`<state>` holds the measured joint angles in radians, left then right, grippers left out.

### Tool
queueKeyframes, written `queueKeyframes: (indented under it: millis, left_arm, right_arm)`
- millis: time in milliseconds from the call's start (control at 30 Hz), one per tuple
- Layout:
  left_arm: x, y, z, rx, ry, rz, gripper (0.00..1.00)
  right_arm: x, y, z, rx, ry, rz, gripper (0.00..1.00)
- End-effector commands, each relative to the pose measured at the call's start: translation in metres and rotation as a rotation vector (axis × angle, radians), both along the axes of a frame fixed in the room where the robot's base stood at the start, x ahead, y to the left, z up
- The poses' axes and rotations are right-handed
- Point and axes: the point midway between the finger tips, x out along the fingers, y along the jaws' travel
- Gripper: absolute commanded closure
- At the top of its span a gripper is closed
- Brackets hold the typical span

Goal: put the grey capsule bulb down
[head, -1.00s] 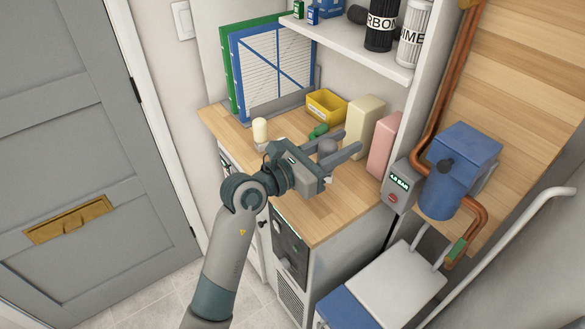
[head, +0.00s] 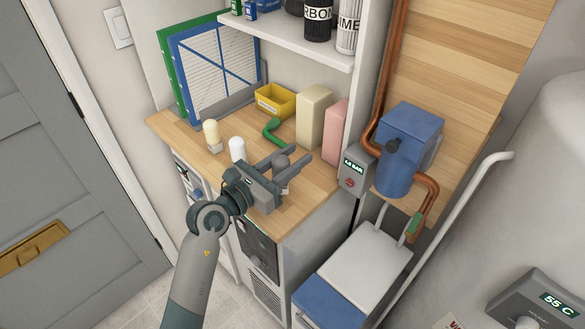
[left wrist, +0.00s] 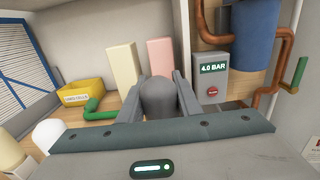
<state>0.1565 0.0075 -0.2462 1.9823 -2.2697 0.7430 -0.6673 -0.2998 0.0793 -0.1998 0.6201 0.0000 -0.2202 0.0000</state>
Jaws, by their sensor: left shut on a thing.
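The grey capsule bulb (head: 282,161) is between the fingers of my left gripper (head: 290,157), which is shut on it over the wooden counter (head: 316,186). In the left wrist view its rounded grey top (left wrist: 158,96) sits between the two fingers. Its lower part is mostly hidden, and I cannot tell whether it touches the counter. A cream bulb (head: 212,136) and a white bulb (head: 237,149) stand upright on the counter to the left of the gripper. My right gripper is not in view.
Behind are a green bent pipe (head: 272,131), a yellow bin (head: 276,101), a cream block (head: 314,117) and a pink block (head: 335,132). A shelf (head: 290,40) overhangs the back. Bare counter lies right of the gripper, near the front edge.

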Motion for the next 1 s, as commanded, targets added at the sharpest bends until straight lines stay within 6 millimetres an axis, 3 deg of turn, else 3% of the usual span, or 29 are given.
queueKeyframes:
  millis: [333, 800, 833, 867, 900, 1000]
  left_arm:
    - [0.0, 0.0, -0.035, 0.001, 0.003, 0.0, 0.91]
    - [0.0, 0.0, -0.041, 0.0, 0.001, 0.001, 0.91]
    - [0.0, 0.0, -0.04, 0.0, 0.001, 0.0, 0.64]
    - [0.0, 0.0, -0.04, 0.0, 0.001, 0.001, 0.57]
    - [0.0, 0.0, -0.04, 0.0, 0.001, 0.001, 0.5]
    - [0.0, 0.0, -0.04, 0.0, 0.001, 0.001, 0.5]
  right_arm:
    - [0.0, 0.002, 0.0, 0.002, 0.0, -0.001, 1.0]
    - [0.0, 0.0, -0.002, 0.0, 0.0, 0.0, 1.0]
    - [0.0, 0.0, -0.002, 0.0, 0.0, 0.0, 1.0]
    - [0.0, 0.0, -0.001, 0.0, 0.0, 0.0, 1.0]
    - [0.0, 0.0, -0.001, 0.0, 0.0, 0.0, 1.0]
    - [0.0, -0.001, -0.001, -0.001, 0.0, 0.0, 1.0]
